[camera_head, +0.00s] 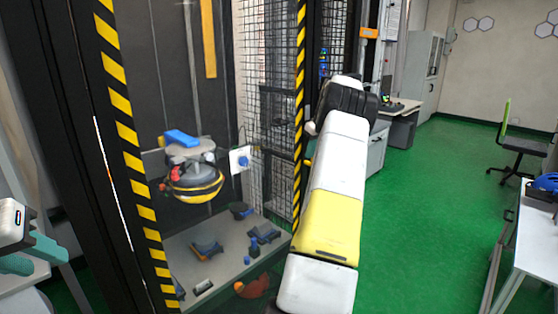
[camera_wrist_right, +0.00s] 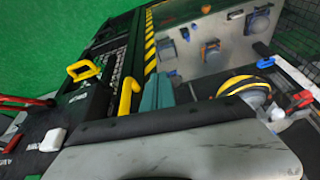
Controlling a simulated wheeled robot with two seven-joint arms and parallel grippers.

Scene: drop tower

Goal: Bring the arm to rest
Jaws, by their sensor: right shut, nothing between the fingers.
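My right arm (camera_head: 335,190), white with a yellow band, reaches up from the bottom of the head view in front of the drop tower. Its dark wrist is at the top, and its fingers are hidden there. In the right wrist view my right gripper (camera_wrist_right: 156,94) shows as teal fingers shut together with nothing between them. My left gripper (camera_head: 48,262) is at the left edge of the head view, partly cut off. Its two teal fingers are apart and empty.
The tower has black-and-yellow striped posts (camera_head: 133,155) and mesh (camera_head: 268,70). Inside, a round yellow-and-black unit (camera_head: 195,185) hangs above a grey base plate (camera_head: 215,270) with several small blocks. Open green floor (camera_head: 430,200) lies right, beside a white table (camera_head: 535,240).

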